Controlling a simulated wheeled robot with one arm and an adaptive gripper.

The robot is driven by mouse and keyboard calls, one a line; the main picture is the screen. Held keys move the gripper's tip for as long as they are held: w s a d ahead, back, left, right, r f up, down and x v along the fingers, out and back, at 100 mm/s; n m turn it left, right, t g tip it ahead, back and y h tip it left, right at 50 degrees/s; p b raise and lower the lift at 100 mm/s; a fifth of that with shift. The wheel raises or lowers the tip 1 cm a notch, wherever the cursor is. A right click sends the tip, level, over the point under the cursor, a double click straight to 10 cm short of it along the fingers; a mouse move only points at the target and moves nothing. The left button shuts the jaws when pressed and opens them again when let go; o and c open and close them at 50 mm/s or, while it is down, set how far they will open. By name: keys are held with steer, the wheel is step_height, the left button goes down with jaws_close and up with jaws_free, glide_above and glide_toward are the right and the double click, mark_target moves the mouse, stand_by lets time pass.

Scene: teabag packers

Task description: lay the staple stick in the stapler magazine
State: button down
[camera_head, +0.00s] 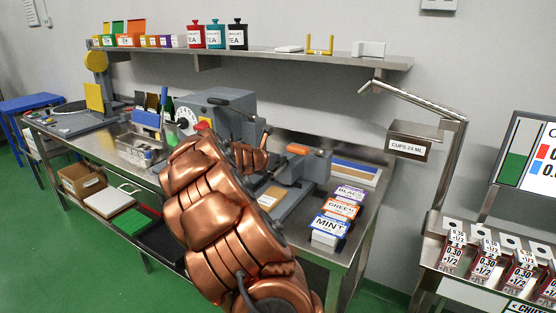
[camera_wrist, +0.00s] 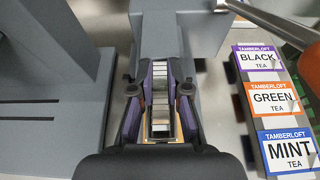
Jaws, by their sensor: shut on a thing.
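My gripper (camera_wrist: 160,100) is in the middle of the wrist view, its two dark, purple-edged fingers closed from left and right on a narrow silvery segmented strip, the staple stick (camera_wrist: 160,88). The stick points away from me, in line with a grey channel-like part of the stapler (camera_wrist: 160,35) ahead. Whether the stick touches the magazine cannot be told.
Black, green and mint tea boxes (camera_wrist: 275,100) stand in a row close on the right. A grey machine (camera_wrist: 58,95) stands on the left. A metal lever (camera_wrist: 260,18) reaches in at the top right. The steel bench (camera_head: 345,243) has bare room at its front right.

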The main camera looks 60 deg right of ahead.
steer(key=c, duration=1.1)
jaws_free()
steer(key=shift+o, duration=0.2)
steer(key=shift+a, duration=0.1)
steer(key=v, duration=1.1)
steer(key=shift+a+r, duration=0.15)
steer(key=shift+a, duration=0.25)
